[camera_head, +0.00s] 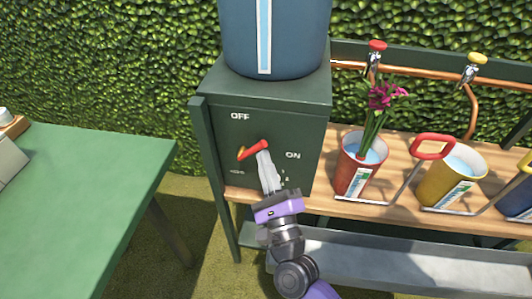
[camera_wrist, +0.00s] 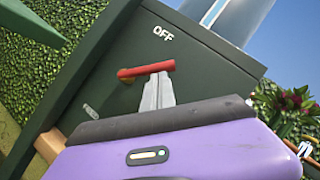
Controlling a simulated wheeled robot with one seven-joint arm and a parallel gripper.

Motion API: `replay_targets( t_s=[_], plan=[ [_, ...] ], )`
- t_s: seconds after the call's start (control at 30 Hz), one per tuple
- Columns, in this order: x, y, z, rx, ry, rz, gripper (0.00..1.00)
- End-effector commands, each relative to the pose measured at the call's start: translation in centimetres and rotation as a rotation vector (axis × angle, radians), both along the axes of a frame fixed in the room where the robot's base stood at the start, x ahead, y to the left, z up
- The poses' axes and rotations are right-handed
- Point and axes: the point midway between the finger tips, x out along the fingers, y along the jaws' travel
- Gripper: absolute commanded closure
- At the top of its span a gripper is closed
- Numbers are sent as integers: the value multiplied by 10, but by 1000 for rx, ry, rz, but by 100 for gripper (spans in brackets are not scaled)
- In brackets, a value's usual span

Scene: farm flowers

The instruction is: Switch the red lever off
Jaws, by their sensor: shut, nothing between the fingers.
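The red lever (camera_head: 257,147) is on the front of a dark green box (camera_head: 290,120) marked OFF at upper left and ON at right. In the head view its red end points up and to the right, between the two labels, from an orange-yellow base at its left. My gripper (camera_head: 263,156) is shut and empty, its fingertips at the lever's right end from below. In the wrist view the red lever (camera_wrist: 146,69) lies just above my fingertips (camera_wrist: 160,76); they look touching or very close. The OFF label shows above it.
A blue tank (camera_head: 290,45) stands on the box. Right of it, a red bucket (camera_head: 350,178) with pink flowers and a yellow bucket (camera_head: 440,190) sit on a wooden shelf below taps (camera_head: 376,55). A green table (camera_head: 90,190) stands at left, with a gap before the box.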

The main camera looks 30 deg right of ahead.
Motion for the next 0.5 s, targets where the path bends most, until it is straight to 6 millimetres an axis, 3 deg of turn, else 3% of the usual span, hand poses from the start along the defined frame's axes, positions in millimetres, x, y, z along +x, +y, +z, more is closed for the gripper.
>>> replay_targets(
  t_s=[0.03, 0.5],
  plan=[
    [0, 0, 13, -30, 26, -2, 100],
    [9, 10, 36, -318, 261, -1, 100]
  ],
)
